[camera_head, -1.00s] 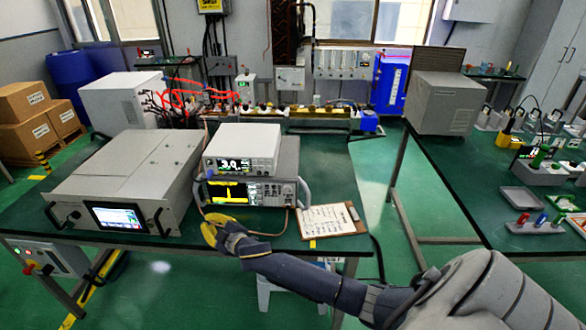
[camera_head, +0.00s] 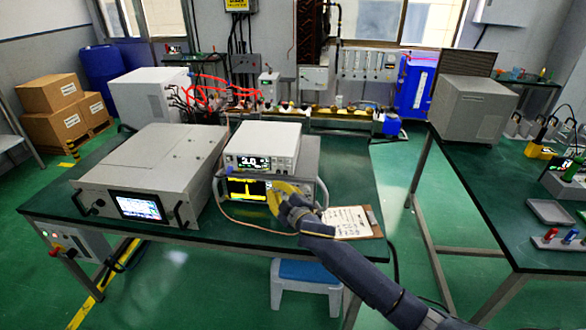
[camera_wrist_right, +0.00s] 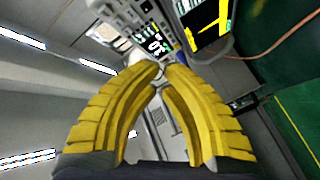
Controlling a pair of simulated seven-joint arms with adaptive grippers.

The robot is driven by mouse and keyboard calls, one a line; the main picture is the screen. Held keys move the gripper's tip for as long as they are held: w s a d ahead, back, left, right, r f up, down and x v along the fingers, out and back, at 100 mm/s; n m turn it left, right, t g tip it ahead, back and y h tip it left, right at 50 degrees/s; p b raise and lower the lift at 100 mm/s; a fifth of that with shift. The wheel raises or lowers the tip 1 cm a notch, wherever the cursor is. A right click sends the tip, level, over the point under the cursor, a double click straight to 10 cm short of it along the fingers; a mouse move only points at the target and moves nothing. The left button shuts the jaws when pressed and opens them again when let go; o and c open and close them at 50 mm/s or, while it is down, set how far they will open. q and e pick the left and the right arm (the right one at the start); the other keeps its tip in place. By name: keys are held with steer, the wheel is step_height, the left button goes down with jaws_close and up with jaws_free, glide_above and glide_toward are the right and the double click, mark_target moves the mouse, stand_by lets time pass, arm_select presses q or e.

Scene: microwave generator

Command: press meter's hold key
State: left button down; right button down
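The meter (camera_head: 262,140) is a pale box with a lit display, standing on top of a second instrument (camera_head: 308,160) on the green bench. Its front, with display and small keys, also shows tilted in the right wrist view (camera_wrist_right: 150,38). The hold key is too small to tell apart. My right gripper (camera_head: 278,192), with yellow fingers, is in front of the lower instrument, below the meter's front, and covers part of its panel. In the right wrist view its fingertips (camera_wrist_right: 162,68) meet, with nothing seen between them. My left gripper is not in view.
A large grey unit (camera_head: 165,165) with a screen stands left of the stack. A clipboard (camera_head: 350,222) lies at the right front of the bench, and a thin cable (camera_head: 245,224) runs along the front. A blue-topped stool (camera_head: 308,275) stands below.

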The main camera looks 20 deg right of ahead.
mark_target(288, 166)
steer(key=shift+w, duration=0.1)
steer(key=shift+w+d, duration=0.65)
steer(key=shift+w, duration=0.6)
steer(key=shift+w+d, duration=0.65)
steer(key=shift+w, duration=0.65)
steer(key=shift+w+d, duration=0.65)
steer(key=shift+w, duration=0.6)
steer(key=c, duration=2.1)
jaws_free()
jaws_close()
